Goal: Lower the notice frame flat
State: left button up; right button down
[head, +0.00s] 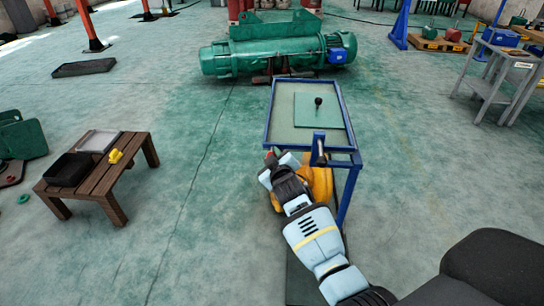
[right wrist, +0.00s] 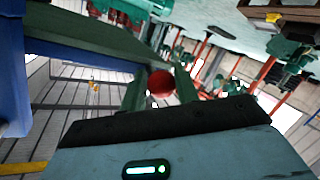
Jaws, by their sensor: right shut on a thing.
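The notice frame (head: 267,120) is a blue rectangular frame around a pale panel, with a green sheet (head: 330,115) and a black knob (head: 318,101) on it. It stands in the middle of the head view on blue legs (head: 347,195). I cannot tell its exact tilt. My right gripper (head: 271,157) is at the frame's near left corner. In the right wrist view, its fingers (right wrist: 160,85) are shut on a red ball knob (right wrist: 160,83). A dark panel edge and a blue part lie beside it there. My left gripper is not in view.
A yellow object (head: 320,182) sits beneath the frame's near edge. A wooden table (head: 118,165) with a black tray (head: 68,169) stands at left. A green hoist (head: 270,55) lies behind the frame. A grey bench (head: 490,75) is at right. Floor between is open.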

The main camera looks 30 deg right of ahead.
jog(key=shift+s+a+f, duration=0.2)
jog(key=shift+f, duration=0.4)
jog(key=c, duration=1.3)
grip_release()
jog(key=shift+o, duration=0.8)
jog(key=shift+w+d+r, duration=0.1)
jog(key=shift+w+r, duration=0.05)
jog(key=shift+r, duration=0.1)
